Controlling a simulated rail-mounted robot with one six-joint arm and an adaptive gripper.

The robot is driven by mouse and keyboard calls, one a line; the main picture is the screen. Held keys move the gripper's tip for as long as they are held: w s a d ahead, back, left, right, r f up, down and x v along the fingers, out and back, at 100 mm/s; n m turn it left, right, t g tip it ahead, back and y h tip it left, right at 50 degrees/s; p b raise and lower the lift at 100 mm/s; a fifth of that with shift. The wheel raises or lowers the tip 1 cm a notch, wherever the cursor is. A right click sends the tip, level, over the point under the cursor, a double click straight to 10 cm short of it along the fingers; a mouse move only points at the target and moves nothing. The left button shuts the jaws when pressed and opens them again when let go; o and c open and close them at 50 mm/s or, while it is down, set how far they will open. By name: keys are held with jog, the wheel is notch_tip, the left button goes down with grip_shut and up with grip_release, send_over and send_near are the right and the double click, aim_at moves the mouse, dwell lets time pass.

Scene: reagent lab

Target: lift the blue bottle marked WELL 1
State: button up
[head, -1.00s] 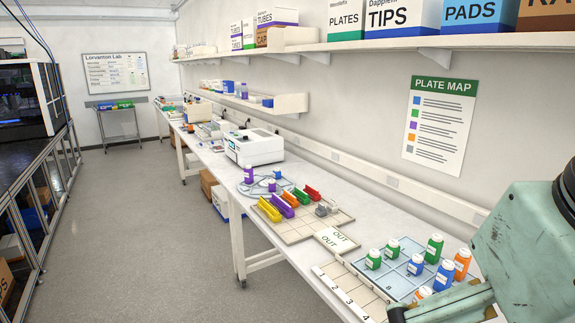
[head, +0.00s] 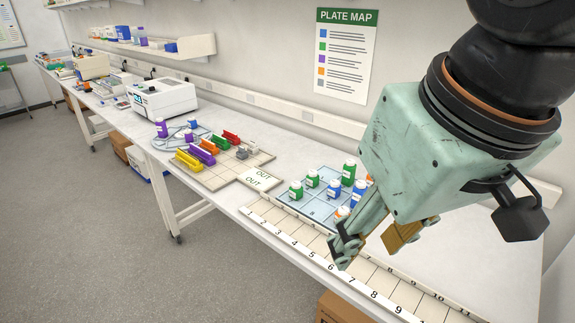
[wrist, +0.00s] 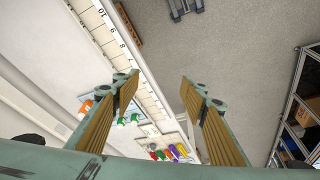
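A smaller blue bottle (head: 193,123) stands on the round tray further back. No bottle label is readable, so I cannot tell which is marked WELL 1. My gripper (head: 368,246) is open and empty, in front of the gridded tray's right side in the picture. It hides part of that tray. In the wrist view its fingers (wrist: 163,92) are wide apart with nothing between them.
Green bottles (head: 348,173) and a partly hidden orange bottle (head: 342,213) stand close to the blue ones. A numbered strip (head: 297,246) runs along the bench front. Coloured racks (head: 188,161) and an OUT plate (head: 259,180) lie left. The bench's right end (head: 490,240) is clear.

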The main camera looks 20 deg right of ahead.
jog(key=m+g+h+p, duration=0.2)
jog(key=m+h+p, duration=0.2)
jog(key=m, duration=0.8)
send_over(333, 183)
jog(key=s+a, duration=0.3)
jog(key=a, duration=0.1)
notch_tip(333, 183, down, 22)
jog(key=shift+w+d+f, duration=0.1)
jog(key=shift+w+d, duration=0.1)
jog(key=shift+d, duration=0.05)
jog(key=shift+x, duration=4.35)
